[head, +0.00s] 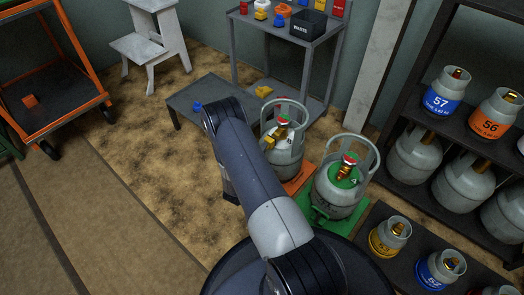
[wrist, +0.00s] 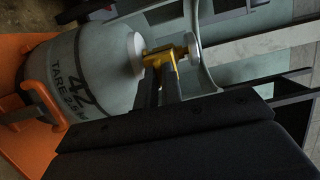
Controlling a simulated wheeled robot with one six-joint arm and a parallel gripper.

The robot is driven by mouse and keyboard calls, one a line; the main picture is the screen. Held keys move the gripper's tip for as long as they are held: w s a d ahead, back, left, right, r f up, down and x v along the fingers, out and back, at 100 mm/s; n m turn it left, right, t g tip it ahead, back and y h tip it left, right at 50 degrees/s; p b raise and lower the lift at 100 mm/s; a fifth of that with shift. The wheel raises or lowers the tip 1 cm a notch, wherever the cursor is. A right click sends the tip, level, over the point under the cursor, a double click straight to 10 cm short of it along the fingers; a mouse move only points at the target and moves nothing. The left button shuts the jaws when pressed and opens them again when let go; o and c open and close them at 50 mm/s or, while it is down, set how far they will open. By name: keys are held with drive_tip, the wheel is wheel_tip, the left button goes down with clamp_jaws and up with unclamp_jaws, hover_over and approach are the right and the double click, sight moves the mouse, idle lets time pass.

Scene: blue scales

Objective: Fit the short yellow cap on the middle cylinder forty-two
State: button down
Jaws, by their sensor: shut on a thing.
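The grey cylinder 42 (head: 290,160) stands upright on an orange scale (head: 298,183) in the head view. In the wrist view, its body (wrist: 88,75) appears sideways, marked "42 TARE", with a white neck. A brass-yellow valve (head: 282,133) and a red and green top show inside its collar. My gripper (wrist: 165,78) is shut on the short yellow cap (head: 269,143), beside the valve. In the wrist view the yellow cap (wrist: 158,57) seems to touch the valve; I cannot tell where one ends, or whether it is seated. My forearm hides part of the cylinder.
Another cylinder (head: 338,190) stands close right on a green scale (head: 322,215). A low grey table (head: 190,122) holds a blue piece (head: 196,107). Shelves of cylinders (head: 425,150) stand right.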

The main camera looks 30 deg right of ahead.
drive_tip(key=shift+w+d+b, duration=0.3)
drive_tip(key=shift+d, duration=0.5)
drive_tip(key=shift+w+d+b, duration=0.25)
drive_tip(key=shift+d, duration=0.5)
drive_tip(key=c, duration=1.5)
unclamp_jaws()
drive_tip(key=p+v, duration=0.3)
drive_tip(key=v, duration=0.8)
drive_tip(key=shift+p, duration=0.35)
drive_tip(key=shift+d, duration=0.15)
drive_tip(key=b+x, duration=0.3)
drive_tip(key=x, duration=0.7)
drive_tip(key=shift+w+d+f+b, duration=0.1)
drive_tip(key=shift+w+d+b, duration=0.2)
drive_tip(key=shift+b, duration=0.1)
drive_tip(key=shift+s+a, duration=0.15)
drive_tip(key=shift+a, duration=0.35)
